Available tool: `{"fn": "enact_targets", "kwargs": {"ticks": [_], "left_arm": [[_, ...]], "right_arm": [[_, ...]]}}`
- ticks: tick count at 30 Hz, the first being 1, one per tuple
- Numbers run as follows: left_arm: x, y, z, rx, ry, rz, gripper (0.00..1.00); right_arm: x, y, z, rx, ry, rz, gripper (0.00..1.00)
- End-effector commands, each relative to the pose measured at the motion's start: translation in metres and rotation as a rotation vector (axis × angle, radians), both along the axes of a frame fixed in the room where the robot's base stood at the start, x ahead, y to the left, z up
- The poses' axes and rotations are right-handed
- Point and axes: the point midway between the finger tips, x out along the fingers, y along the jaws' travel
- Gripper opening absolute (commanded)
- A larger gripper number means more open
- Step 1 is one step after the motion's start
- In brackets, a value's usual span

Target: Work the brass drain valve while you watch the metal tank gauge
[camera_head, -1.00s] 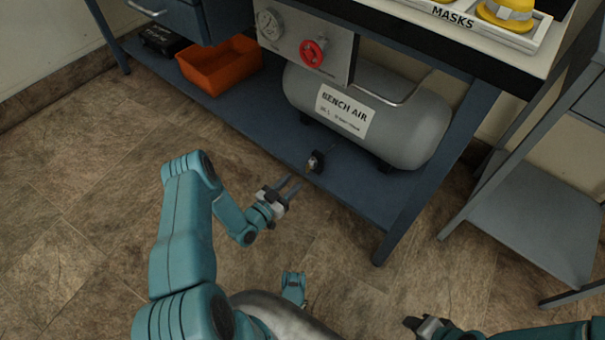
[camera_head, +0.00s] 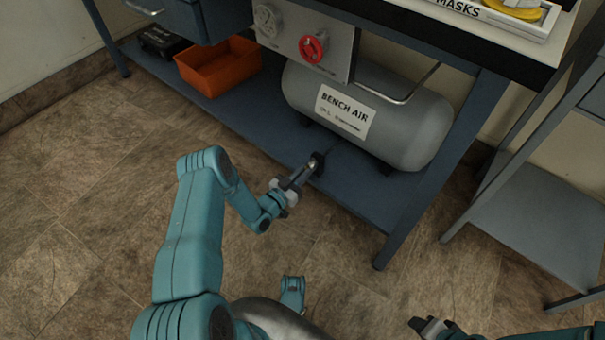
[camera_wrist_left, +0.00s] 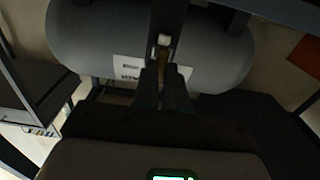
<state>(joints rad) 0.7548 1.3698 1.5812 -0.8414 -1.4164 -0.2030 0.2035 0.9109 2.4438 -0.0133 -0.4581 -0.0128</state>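The drain valve (camera_head: 316,163) is a small dark fitting with a metal part at the front edge of the lower shelf, under the tank. My left gripper (camera_head: 303,174) is at it, its fingers on either side of the metal part. In the left wrist view a brass-coloured piece (camera_wrist_left: 168,72) shows between the dark fingers (camera_wrist_left: 165,88); whether they press on it I cannot tell. My right gripper (camera_head: 432,326) is low at right, away from the bench.
The grey BENCH AIR tank (camera_head: 400,120) lies on the blue lower shelf (camera_head: 235,105). An orange bin (camera_head: 218,68) and a dark case (camera_head: 163,42) stand left on it. A bench leg (camera_head: 425,190) and a grey side shelf (camera_head: 540,215) are at right. Floor in front is clear.

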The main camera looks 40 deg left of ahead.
Motion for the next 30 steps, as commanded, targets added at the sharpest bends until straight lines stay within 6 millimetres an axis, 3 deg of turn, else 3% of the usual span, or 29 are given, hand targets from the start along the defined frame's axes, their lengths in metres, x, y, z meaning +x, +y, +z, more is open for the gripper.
{"fn": "enact_targets", "kwargs": {"ticks": [7,16,17,18,19,30], "left_arm": [[-0.0006,0.0006,-0.0007,-0.167,0.014,0.0,0.0],[-0.0009,0.0007,-0.0011,-0.186,0.017,0.0,0.0],[-0.0009,0.0007,-0.0012,-0.186,0.017,0.0,0.21],[-0.0009,0.0007,-0.0012,-0.186,0.017,0.0,0.34],[-0.0009,0.0007,-0.0011,-0.185,0.017,0.0,0.37],[-0.0077,0.0018,0.0004,-0.185,0.018,0.002,0.37]], "right_arm": [[-0.0001,0.0001,-0.0001,0.0,0.0,0.0,0.43],[-0.0002,0.0001,-0.0001,0.0,0.001,0.0,0.43],[-0.0002,0.0001,-0.0001,0.0,0.0,0.0,0.43],[-0.0002,0.0001,-0.0001,0.0,0.0,0.0,0.43],[-0.0002,0.0001,-0.0001,0.0,0.0,0.0,0.43],[-0.0018,0.0004,0.0044,0.001,0.006,0.001,0.43]]}}
